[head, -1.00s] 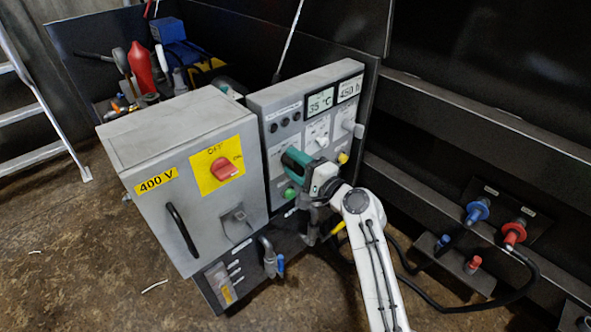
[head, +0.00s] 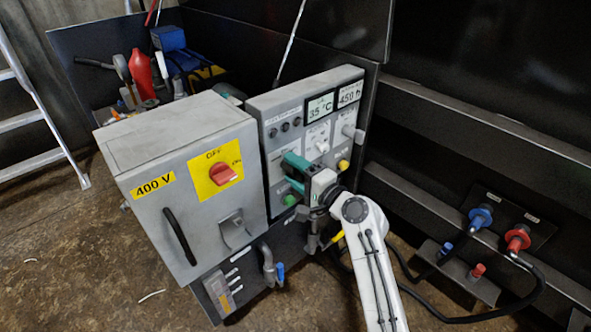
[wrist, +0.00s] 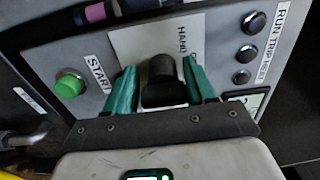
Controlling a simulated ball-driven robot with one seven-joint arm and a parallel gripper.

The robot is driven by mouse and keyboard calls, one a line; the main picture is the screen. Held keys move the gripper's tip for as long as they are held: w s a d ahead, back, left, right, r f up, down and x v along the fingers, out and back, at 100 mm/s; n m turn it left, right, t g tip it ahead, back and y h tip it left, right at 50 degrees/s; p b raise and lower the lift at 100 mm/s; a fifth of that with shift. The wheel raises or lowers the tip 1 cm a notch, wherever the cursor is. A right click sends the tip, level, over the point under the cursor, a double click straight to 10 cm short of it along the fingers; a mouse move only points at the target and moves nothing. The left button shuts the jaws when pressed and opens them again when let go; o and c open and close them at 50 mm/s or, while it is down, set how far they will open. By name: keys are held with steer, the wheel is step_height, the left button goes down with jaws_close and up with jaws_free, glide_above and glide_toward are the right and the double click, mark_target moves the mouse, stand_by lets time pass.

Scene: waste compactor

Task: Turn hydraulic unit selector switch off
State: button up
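The selector switch is a black knob (wrist: 163,82) on a light plate with a partly hidden label reading "HAN…" in the wrist view. My gripper (wrist: 160,68) has its two teal fingers on either side of this knob. A gap shows between the left finger and the knob; the right finger is very near it, and contact cannot be told. In the head view my gripper (head: 292,170) is at the grey control panel (head: 262,102) and hides the knob. The knob's pointing direction is not clear.
A green START button (wrist: 70,84) lies left of the knob, and dark round indicators (wrist: 248,50) lie right. The grey 400 V cabinet (head: 150,215) with a red rotary switch (head: 222,174) juts out left of the panel. A yellow button (head: 343,165) is to the right.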

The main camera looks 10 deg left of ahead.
steer(key=shift+o, duration=1)
steer(key=shift+r, duration=0.1)
steer(key=p+v, duration=0.2)
steer(key=v, duration=0.8)
steer(key=shift+s+d+p, duration=0.25)
steer(key=shift+d+p, duration=0.1)
